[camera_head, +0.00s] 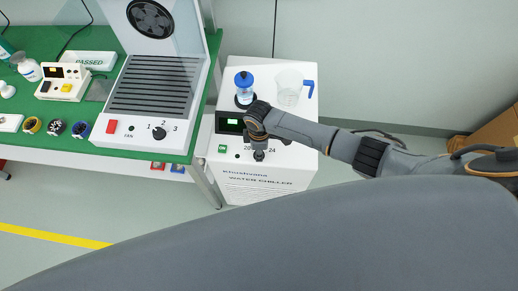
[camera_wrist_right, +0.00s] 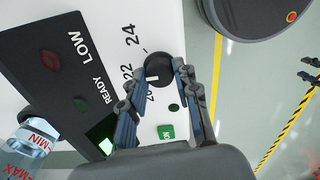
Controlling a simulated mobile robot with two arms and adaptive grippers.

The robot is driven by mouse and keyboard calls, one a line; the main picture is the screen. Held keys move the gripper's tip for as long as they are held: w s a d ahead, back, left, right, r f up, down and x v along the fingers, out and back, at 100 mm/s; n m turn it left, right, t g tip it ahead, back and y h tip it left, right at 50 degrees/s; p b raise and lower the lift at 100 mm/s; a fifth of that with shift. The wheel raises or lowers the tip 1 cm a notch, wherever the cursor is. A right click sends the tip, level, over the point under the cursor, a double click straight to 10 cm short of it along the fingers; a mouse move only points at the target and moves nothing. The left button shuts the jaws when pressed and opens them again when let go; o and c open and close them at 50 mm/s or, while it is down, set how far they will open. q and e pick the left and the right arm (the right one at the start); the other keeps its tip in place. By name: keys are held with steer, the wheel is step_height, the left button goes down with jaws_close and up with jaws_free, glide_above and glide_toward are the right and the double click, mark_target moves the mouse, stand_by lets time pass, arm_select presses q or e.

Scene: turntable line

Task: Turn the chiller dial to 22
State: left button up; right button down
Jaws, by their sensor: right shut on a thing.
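My right gripper (camera_wrist_right: 163,74) is shut on the dial, one finger on each side. In the head view the right gripper (camera_head: 259,154) hides most of the dial. My left gripper is not in view.
A green button (camera_wrist_right: 166,131) is near the dial. A blue-capped bottle (camera_head: 244,88) and a clear jug (camera_head: 289,88) with a blue handle stand on the chiller's back. The green bench (camera_head: 112,140) at left carries a fan unit (camera_head: 125,128) and small parts.

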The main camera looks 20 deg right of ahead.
steer(key=c, duration=1)
jaws_free()
step_height(320, 180, up, 12)
